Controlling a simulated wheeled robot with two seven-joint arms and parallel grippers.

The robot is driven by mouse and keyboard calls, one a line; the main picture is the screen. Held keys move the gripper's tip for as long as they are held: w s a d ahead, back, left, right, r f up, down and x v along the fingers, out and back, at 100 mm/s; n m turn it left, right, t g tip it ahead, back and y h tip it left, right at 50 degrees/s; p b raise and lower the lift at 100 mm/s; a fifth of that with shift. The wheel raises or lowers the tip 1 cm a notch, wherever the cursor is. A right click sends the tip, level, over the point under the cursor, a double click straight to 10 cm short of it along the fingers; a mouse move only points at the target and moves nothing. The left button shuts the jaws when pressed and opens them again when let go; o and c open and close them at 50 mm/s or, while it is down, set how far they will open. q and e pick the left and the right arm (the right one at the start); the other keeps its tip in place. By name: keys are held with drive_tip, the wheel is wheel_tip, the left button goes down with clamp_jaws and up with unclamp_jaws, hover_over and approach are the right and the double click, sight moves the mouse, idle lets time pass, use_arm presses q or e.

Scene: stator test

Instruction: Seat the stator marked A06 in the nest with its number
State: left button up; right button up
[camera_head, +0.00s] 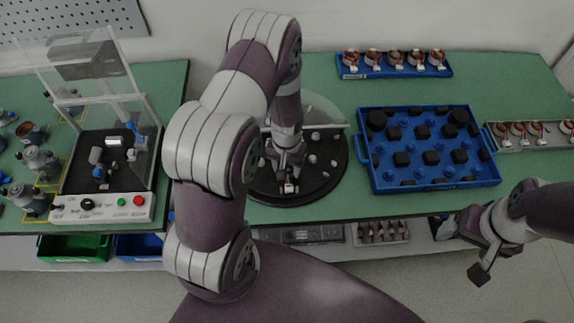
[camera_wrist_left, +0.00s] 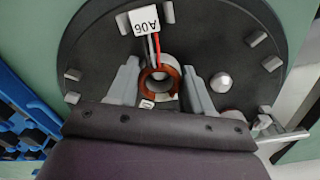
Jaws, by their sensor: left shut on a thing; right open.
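The stator marked A06 (camera_wrist_left: 160,78) is a copper-coloured ring with red and white leads and a white tag (camera_wrist_left: 146,20), which reads upside down in the left wrist view. My left gripper (camera_wrist_left: 163,88) is shut on it, one grey finger on each side. In the head view the left gripper (camera_head: 287,165) is low over the black round plate (camera_head: 263,190), and the tag shows just below it. I cannot tell whether the stator touches the plate, and no nest number is readable. My right gripper (camera_head: 463,250) is open and empty in front of the table's right part.
Small grey blocks and a round knob (camera_wrist_left: 221,82) stand on the plate. A blue tray (camera_head: 430,183) with black blocks is right of it. More stators stand in a blue rack (camera_head: 392,72) and a grey rack (camera_head: 540,148). A test rig (camera_head: 103,207) stands left.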

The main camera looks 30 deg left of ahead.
use_arm(q)
drive_tip(key=o, duration=1.2)
wheel_tip(320, 180, up, 13)
drive_tip(key=shift+f+b, duration=0.15)
drive_tip(key=shift+b, duration=0.5)
